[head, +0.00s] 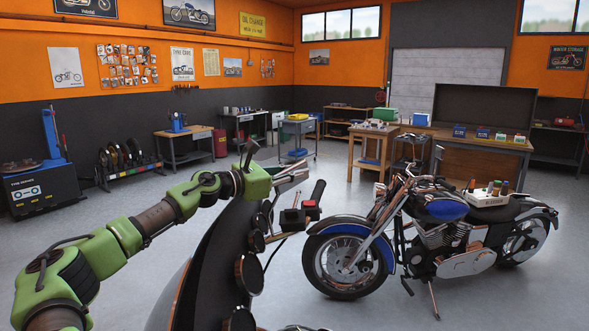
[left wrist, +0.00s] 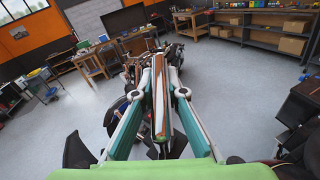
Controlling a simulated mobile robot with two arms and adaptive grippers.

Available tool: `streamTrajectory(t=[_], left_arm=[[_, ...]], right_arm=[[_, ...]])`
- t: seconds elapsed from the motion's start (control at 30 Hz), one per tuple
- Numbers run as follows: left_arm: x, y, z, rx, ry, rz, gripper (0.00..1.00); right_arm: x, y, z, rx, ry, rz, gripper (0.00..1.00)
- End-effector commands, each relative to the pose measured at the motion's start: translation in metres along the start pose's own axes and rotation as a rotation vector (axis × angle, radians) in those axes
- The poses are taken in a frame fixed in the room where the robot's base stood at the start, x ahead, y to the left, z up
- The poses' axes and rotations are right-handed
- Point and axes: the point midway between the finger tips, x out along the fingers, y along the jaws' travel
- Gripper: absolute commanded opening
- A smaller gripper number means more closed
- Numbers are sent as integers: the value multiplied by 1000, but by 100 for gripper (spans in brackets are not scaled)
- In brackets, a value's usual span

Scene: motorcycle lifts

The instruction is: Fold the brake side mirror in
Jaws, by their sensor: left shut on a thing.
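My left arm reaches in from the left in the head view, and its green gripper (head: 291,177) is above the near motorcycle's handlebar. In the left wrist view the two teal-sided fingers (left wrist: 160,78) are closed on a narrow, edge-on piece, apparently the mirror (left wrist: 161,100), with brown and pale faces. In the head view the mirror is mostly hidden by the gripper. The black handlebar grip (head: 318,191) and red switch housing (head: 299,215) are just below and right of the fingers. My right gripper is not in view.
The near motorcycle's dark fairing (head: 215,262), with several round gauges, fills the bottom centre. A blue motorcycle (head: 445,208) stands on the right, with a white tray (head: 490,196) of bottles on its seat.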

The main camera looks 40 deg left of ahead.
Motion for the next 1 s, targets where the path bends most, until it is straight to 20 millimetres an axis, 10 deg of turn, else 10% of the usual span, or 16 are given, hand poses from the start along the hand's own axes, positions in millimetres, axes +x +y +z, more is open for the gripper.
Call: streamTrajectory(t=[0.87,0.9,1.0], left_arm=[[0,-7,-1,20,1,-54,0],[0,-7,-1,20,1,-54,22],[-1,-7,-1,19,0,-54,29]], right_arm=[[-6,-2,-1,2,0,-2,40],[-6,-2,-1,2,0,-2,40],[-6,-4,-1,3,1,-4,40]])
